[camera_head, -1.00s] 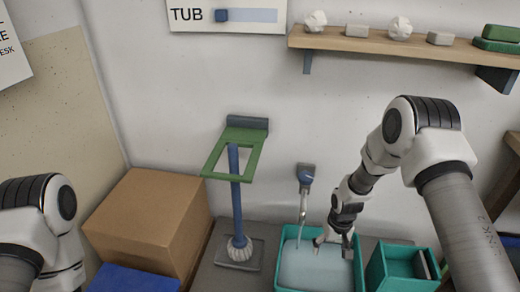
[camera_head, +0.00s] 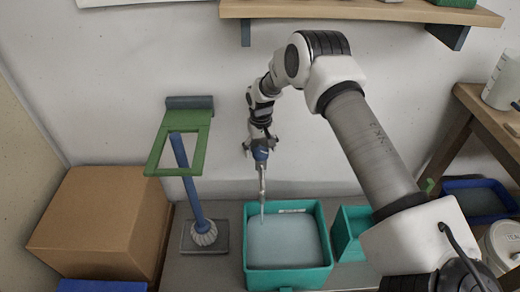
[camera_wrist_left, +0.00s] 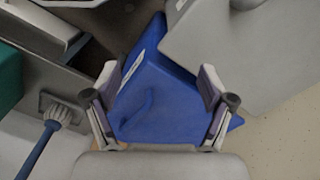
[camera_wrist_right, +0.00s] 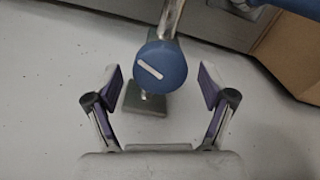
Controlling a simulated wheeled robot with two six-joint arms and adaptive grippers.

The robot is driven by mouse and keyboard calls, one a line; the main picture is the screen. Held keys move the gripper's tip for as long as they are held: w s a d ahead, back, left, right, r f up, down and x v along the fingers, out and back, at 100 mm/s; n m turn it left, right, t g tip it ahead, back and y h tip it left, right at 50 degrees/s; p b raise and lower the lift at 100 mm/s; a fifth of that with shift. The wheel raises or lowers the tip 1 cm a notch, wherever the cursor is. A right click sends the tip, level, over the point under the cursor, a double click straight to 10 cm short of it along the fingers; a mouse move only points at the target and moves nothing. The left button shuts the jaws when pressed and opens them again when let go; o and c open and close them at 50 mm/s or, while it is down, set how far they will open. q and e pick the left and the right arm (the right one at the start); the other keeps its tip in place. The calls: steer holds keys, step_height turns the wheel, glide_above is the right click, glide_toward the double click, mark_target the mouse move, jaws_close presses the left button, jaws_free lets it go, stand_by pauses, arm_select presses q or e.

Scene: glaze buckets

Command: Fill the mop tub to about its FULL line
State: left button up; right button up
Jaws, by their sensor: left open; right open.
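The teal mop tub (camera_head: 250,262) stands on the floor under the wall tap and holds pale grey-blue water. A small white label (camera_head: 292,211) shows on its inner back wall, just above the water; its print is too small to read. The tap's blue round knob (camera_wrist_right: 161,66) has a white bar across it. A thin line runs from the spout (camera_head: 262,186) toward the water, seemingly a stream. My right gripper (camera_head: 261,148) is open, its fingers either side of the knob without visible contact. My left gripper (camera_wrist_left: 160,80) is open and empty above a blue object (camera_wrist_left: 160,105).
A blue mop with a round grey head (camera_head: 203,233) leans in a green frame (camera_head: 160,150) left of the tub. A cardboard box (camera_head: 100,225) stands further left. A smaller teal container (camera_head: 343,240) is right of the tub. A wooden shelf (camera_head: 360,12) hangs above.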

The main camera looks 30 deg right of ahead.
steer(key=c, duration=1.2)
steer(key=shift+s+r+n+p, duration=0.1)
steer(key=shift+n+p, duration=0.25)
steer(key=shift+n, duration=0.85)
steer(key=shift+o, duration=0.2)
steer(key=n, duration=0.3)
steer(key=o, duration=1.2)
steer(key=shift+c, duration=0.2)
